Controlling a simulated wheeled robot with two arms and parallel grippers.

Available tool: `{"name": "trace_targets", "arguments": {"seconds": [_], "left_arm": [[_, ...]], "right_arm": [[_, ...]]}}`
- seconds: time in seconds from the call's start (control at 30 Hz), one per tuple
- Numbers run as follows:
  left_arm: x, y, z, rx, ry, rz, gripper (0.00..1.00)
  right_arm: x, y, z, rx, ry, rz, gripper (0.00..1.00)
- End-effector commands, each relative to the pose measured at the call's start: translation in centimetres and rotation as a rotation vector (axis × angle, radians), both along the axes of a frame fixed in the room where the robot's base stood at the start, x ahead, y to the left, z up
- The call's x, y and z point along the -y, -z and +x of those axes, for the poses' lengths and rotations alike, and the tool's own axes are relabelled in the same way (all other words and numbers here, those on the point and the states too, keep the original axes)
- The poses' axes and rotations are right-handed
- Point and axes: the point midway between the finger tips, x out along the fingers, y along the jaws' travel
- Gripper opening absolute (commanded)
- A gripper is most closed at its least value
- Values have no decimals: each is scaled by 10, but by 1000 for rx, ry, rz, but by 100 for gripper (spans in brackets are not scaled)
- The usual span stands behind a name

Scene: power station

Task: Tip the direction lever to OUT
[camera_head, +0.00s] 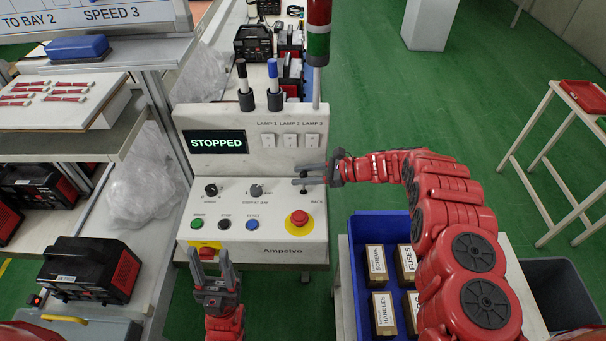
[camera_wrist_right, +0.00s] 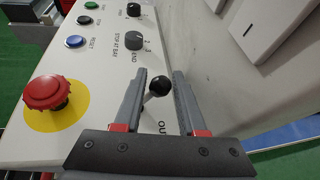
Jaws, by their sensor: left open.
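The direction lever shows in the right wrist view as a black ball knob (camera_wrist_right: 160,86) on a short metal stem, with the label OUT partly visible beside it. It rises from the sloped face of the white control console (camera_head: 262,219). My right gripper (camera_head: 299,175) is open at the lever, its grey fingers on either side of the knob, with gaps visible in the right wrist view (camera_wrist_right: 160,80). In the head view the fingers largely hide the lever; the word BACK is readable near it. My left gripper (camera_head: 215,268) is open and empty in front of the console's lower left.
A red emergency button (camera_head: 299,218) on a yellow disc sits just in front of the lever. The display (camera_head: 217,142) reads STOPPED. Lamp switches (camera_head: 290,141) are on the upright panel behind. A blue bin (camera_head: 346,300) with labelled boxes stands at the right front.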

Motion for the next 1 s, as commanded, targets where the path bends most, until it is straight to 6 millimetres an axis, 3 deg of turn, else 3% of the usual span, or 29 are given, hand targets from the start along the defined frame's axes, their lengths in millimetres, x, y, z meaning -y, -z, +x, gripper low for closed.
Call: {"name": "trace_targets", "arguments": {"seconds": [0.03,0.2,0.57,1.0], "left_arm": [[0,0,0,0,0,0,50],[0,0,0,0,0,0,50],[0,-5,0,0,0,0,50],[0,-50,0,0,0,0,50]], "right_arm": [[0,0,0,0,0,0,29],[0,0,0,0,0,0,0],[0,-2,-1,16,1,0,0],[0,-11,-16,273,2,1,0]]}}
